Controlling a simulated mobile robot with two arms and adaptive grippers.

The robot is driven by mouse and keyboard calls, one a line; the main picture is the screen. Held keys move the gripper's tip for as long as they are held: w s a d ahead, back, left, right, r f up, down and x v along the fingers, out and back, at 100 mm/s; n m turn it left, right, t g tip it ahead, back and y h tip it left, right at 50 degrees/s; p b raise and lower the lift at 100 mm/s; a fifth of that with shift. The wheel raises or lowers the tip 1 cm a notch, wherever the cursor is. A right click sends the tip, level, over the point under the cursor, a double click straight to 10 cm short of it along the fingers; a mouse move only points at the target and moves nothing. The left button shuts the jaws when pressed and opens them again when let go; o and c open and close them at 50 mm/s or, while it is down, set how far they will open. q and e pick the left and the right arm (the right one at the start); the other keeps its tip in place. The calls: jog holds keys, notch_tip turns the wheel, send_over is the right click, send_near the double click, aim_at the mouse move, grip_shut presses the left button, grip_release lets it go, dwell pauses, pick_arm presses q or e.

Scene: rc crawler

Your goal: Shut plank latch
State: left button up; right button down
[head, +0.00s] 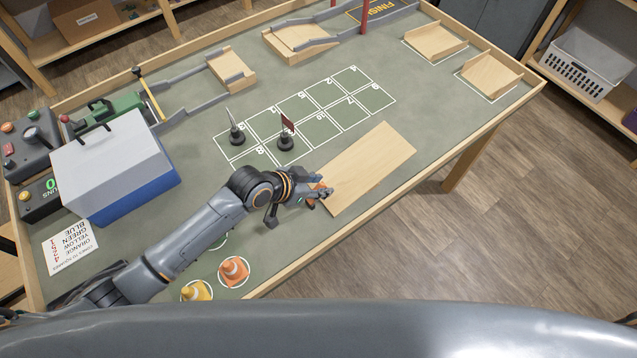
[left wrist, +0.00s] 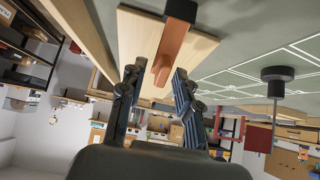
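The light wood plank (head: 372,165) lies on the green table near its front edge. It also shows at the top of the left wrist view (left wrist: 140,35). The orange latch lever (left wrist: 172,48) sits on the plank, with one end at a dark block (left wrist: 181,9). In the head view the lever is mostly hidden by my left gripper (head: 322,192), which is at the plank's left end. In the left wrist view my left gripper (left wrist: 157,74) is open, with its fingertips on either side of the lever's free end and gaps visible. My right gripper is not in view.
Two black-based markers (head: 285,141) stand on the numbered grid (head: 310,112) behind my left gripper. An orange cone (head: 234,270) and a yellow cone (head: 197,291) stand near the front edge. A blue-and-white box (head: 115,165) is at left. Table space right of the plank is clear.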

aim_at(328, 185)
pick_arm(q)
grip_shut()
jog(key=shift+d+r+p, duration=0.15)
jog(key=shift+p, duration=0.4)
jog(key=y+p, duration=0.1)
jog(key=d+g+y+p, duration=0.1)
jog(key=p, duration=0.1)
jog(key=shift+w+f+g+p, duration=0.2)
jog(key=shift+w+g+p, duration=0.1)
jog(key=shift+w, duration=0.1)
jog(key=shift+w+f+y, duration=0.1)
jog(key=shift+f+y, duration=0.1)
jog(key=shift+y, duration=0.2)
jog(key=shift+w+d+f+g+y+p, duration=0.15)
jog(key=shift+d+f+g+y+p, duration=0.15)
jog(key=shift+f+g+y+p, duration=0.3)
jog(key=shift+w+d+f+g+y+b, duration=0.1)
jog(key=shift+f+g+y+b, duration=0.15)
jog(key=shift+g+y, duration=0.25)
jog(key=shift+w+d+f+g+y+b, duration=0.1)
jog(key=shift+f+g+y, duration=0.2)
jog(key=shift+y, duration=0.3)
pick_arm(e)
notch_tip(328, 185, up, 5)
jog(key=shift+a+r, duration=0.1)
pick_arm(q)
jog(key=shift+s, duration=0.1)
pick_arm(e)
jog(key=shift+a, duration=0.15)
